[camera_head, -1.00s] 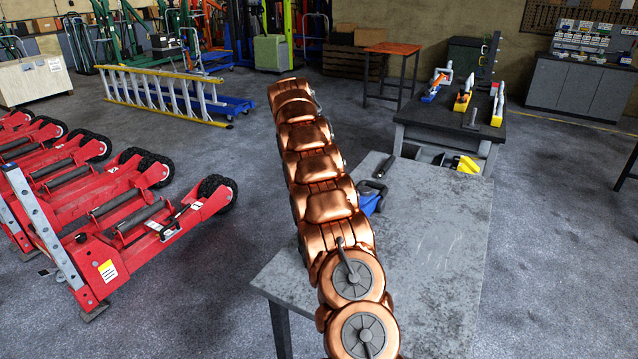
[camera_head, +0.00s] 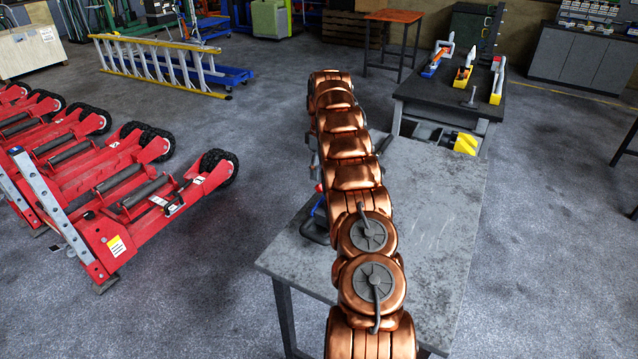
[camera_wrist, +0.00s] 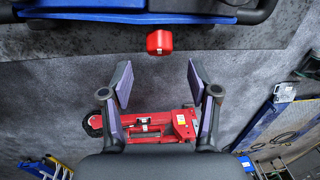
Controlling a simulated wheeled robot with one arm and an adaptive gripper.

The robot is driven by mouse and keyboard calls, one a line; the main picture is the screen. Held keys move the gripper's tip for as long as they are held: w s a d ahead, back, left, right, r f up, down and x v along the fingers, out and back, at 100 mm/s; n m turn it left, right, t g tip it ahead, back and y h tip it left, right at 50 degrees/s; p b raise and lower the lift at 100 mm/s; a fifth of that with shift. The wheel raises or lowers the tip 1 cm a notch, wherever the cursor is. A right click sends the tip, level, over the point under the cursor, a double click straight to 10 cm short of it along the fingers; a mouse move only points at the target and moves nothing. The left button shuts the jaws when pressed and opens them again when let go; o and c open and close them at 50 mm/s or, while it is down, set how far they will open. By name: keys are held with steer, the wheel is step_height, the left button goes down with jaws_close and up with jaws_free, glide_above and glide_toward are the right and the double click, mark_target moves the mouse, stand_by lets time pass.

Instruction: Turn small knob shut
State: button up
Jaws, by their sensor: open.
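In the wrist view a small red knob (camera_wrist: 159,42) sticks out from the side of the blue trolley jack (camera_wrist: 150,18), which lies along the top of the picture. My gripper (camera_wrist: 159,80) is open, its two purple-padded fingers apart and nothing between them at the tips. The knob lies just beyond the fingertips, about midway between them, and they do not touch it. In the head view my arm covers most of the jack (camera_head: 320,212); only a blue and dark part shows left of the arm. My gripper is hidden there.
The jack stands on a grey metal table (camera_head: 430,220). Red wheeled units (camera_head: 130,200) stand on the floor at left. A dark workbench (camera_head: 455,95) with clamp-like tools is behind the table. A yellow ladder (camera_head: 160,65) lies at the back left. Floor between is free.

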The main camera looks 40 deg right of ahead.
mark_target(319, 184)
steer(key=shift+a+f+p, duration=0.2)
steer(key=shift+f+p, duration=0.7)
steer(key=shift+f, duration=1.7)
steer(key=shift+c, duration=0.5)
steer(key=shift+s, duration=0.1)
steer(key=c, duration=1.1)
steer(key=shift+o, duration=0.2)
steer(key=shift+a+f+b, duration=0.1)
steer(key=shift+f+b, duration=0.2)
steer(key=shift+b, duration=0.55)
steer(key=shift+m+h+b, duration=0.3)
steer(key=shift+b, duration=1.05)
steer(key=shift+r+m+h, duration=0.2)
steer(key=shift+m+h, duration=0.1)
